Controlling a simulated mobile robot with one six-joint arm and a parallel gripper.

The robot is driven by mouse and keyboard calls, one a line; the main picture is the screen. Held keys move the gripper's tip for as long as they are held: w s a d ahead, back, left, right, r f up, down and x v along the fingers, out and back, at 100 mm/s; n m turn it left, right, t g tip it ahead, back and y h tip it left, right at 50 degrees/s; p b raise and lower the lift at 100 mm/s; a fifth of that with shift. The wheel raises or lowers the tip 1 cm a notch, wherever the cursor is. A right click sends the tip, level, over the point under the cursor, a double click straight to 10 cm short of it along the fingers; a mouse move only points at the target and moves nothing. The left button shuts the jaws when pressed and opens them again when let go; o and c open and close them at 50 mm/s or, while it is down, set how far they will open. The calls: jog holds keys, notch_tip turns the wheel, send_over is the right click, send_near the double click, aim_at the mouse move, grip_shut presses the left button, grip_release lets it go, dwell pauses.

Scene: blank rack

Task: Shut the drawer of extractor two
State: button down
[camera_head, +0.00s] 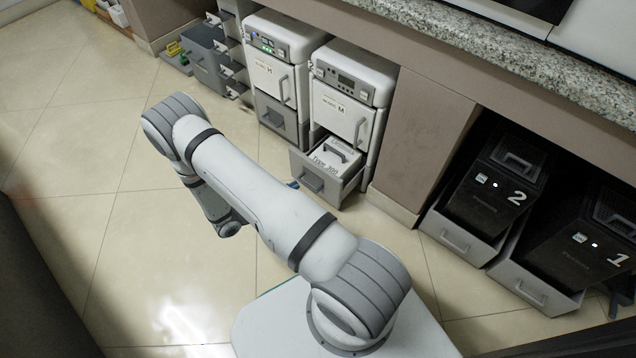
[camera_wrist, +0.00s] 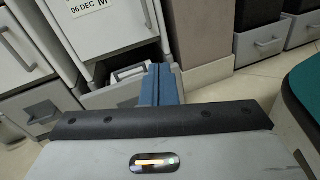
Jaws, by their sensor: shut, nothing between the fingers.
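A white cabinet unit (camera_head: 345,108) marked M stands under the counter. Its grey lower drawer (camera_head: 312,180) is pulled out, with a pale box (camera_head: 335,152) marked "Type 300" inside. No label reading "extractor two" is legible on it. In the wrist view the open drawer (camera_wrist: 108,98) shows left of my gripper (camera_wrist: 159,72), whose blue fingers are together and empty. In the head view my arm hides most of the gripper; a bit of blue shows beside the drawer's left front. I cannot tell whether the fingers touch the drawer.
A matching white unit (camera_head: 279,72) marked H is to the left, its lower drawer (camera_head: 277,117) shut. At right, black units numbered 2 (camera_head: 495,190) and 1 (camera_head: 585,238) sit in grey trays. Grey bins (camera_head: 205,58) stand far left. Tiled floor (camera_head: 110,170) is clear.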

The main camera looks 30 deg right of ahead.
notch_tip(320, 180, down, 9)
jog(key=s+n+t, duration=0.1)
jog(key=n+t, duration=0.3)
jog(key=b, duration=0.6)
send_near(326, 173)
jog(key=shift+n+t, duration=0.3)
jog(key=shift+t, duration=0.1)
jog(key=x, duration=0.5)
jog(key=shift+s+d+f, duration=0.1)
jog(key=shift+d+f, duration=0.2)
jog(key=shift+d, duration=0.1)
jog(key=shift+w+d+r, duration=0.15)
jog(key=shift+w+d, duration=0.05)
jog(key=shift+d, duration=0.2)
